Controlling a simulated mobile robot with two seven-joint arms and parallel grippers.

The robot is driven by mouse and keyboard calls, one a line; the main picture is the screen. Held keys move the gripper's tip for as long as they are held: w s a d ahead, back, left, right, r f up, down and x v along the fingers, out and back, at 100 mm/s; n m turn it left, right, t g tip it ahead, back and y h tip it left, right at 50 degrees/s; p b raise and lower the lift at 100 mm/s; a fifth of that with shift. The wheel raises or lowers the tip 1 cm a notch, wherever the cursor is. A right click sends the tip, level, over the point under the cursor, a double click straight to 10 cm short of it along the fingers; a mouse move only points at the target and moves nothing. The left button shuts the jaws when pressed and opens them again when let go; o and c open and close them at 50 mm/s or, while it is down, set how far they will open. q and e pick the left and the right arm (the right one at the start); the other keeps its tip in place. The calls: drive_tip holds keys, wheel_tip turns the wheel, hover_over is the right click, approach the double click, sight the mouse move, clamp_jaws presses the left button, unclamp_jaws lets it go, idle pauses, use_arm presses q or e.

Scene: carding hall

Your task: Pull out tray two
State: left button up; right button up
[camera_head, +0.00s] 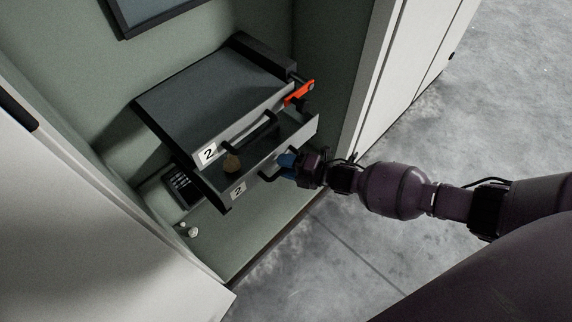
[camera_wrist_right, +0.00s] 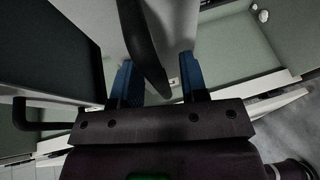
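Two grey trays are stacked in an open green cabinet. The upper tray (camera_head: 205,105) has a label "2", a dark bar handle (camera_head: 250,131) and a red latch (camera_head: 299,93) at its right end. The lower tray (camera_head: 215,197) also bears a "2" and stands partly out, its inside showing. A tan piece (camera_head: 232,163) is near the upper handle; I cannot tell what it rests on. My right gripper (camera_head: 285,162) is at the lower tray's handle (camera_head: 268,172). In the right wrist view, its blue fingers (camera_wrist_right: 155,82) are apart, with a dark handle bar (camera_wrist_right: 143,45) between them. My left gripper is out of view.
A white door panel (camera_head: 90,220) stands at the left, and a white panel (camera_head: 400,70) at the right. A dark keypad-like box (camera_head: 183,187) and small white knobs (camera_head: 188,230) are below the trays. The grey floor (camera_head: 330,245) in front is clear.

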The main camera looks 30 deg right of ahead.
clamp_jaws()
idle(0.3)
use_arm(q)
drive_tip(key=p, duration=0.2)
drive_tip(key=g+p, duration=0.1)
drive_tip(key=p, duration=0.1)
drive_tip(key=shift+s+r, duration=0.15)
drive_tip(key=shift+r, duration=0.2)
use_arm(e)
drive_tip(key=s+d, duration=0.3)
drive_tip(key=s, duration=0.7)
drive_tip(key=s+d, duration=0.4)
drive_tip(key=s, duration=0.6)
drive_tip(key=shift+d, duration=0.15)
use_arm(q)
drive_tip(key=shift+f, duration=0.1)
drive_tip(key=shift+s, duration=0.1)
use_arm(e)
unclamp_jaws()
